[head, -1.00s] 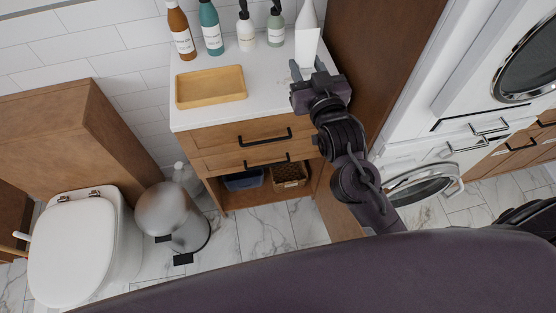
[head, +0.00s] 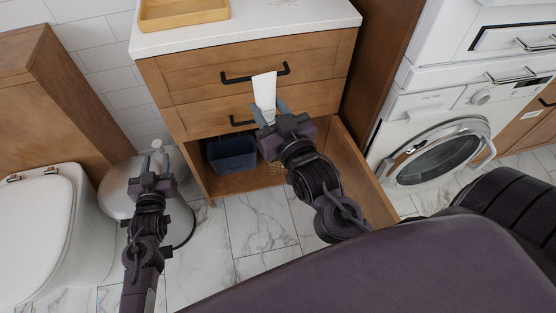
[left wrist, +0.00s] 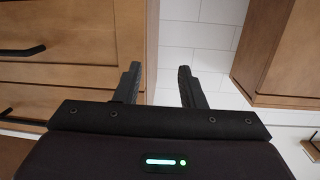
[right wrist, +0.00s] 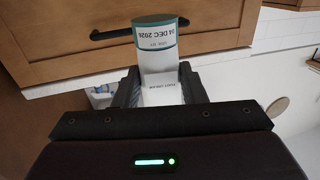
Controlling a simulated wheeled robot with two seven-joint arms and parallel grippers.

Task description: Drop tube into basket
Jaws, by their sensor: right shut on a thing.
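The white tube (head: 264,90) is held upright in my right gripper (head: 269,108), in front of the cabinet drawers. In the right wrist view the tube (right wrist: 157,62) sits between the fingers, with a green-edged end and printed date text.
Drawer handles (head: 254,73) stick out above. A metal bin (head: 118,190) and toilet (head: 40,230) are at left, a washing machine (head: 440,140) at right. A tray (head: 183,12) is on the countertop.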

